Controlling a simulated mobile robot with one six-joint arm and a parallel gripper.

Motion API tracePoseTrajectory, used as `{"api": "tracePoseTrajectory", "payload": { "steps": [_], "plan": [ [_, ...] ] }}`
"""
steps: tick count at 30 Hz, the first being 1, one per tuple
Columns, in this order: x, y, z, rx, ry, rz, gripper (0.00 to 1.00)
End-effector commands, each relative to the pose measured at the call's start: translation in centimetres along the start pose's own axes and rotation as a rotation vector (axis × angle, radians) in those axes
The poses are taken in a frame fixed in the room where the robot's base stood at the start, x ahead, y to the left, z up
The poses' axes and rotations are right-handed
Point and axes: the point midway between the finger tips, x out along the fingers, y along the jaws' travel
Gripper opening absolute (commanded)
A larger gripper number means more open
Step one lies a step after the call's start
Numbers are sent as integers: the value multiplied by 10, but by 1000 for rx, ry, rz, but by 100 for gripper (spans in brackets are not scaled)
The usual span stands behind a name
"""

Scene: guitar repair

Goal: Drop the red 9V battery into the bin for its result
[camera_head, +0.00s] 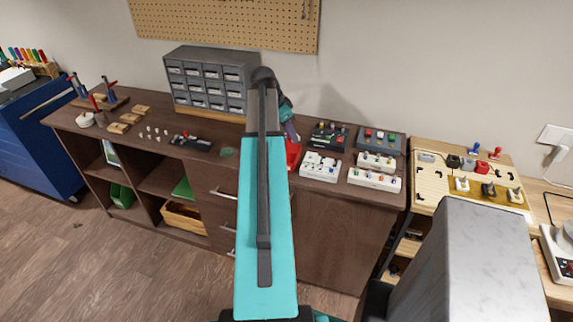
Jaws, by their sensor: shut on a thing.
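My gripper (290,129) is over the dark bench, just right of my teal arm, which hides much of it. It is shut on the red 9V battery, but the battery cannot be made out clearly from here. A red shape (293,154) shows right below the gripper at the arm's edge; I cannot tell whether it is a bin or something else. A small black device (192,142) with a red part sits left of the arm. A flat green piece (227,152) lies to its right. No bin label is readable.
A grey drawer cabinet (190,83) stands at the back of the bench (150,165). Several pedals, such as a white one (320,167), crowd the right end. Wooden blocks (118,128) and tools stand left. A light wood bench (430,190) with switches is at right.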

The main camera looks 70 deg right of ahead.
Motion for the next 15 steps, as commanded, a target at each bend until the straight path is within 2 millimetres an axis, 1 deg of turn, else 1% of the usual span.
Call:
{"api": "tracePoseTrajectory", "payload": {
  "steps": [1,4,15],
  "plan": [
    [4,0,2,0,0,0,0],
    [8,0,3,0,0,0,0],
    [9,0,3,0,0,-1,0]
  ]
}}
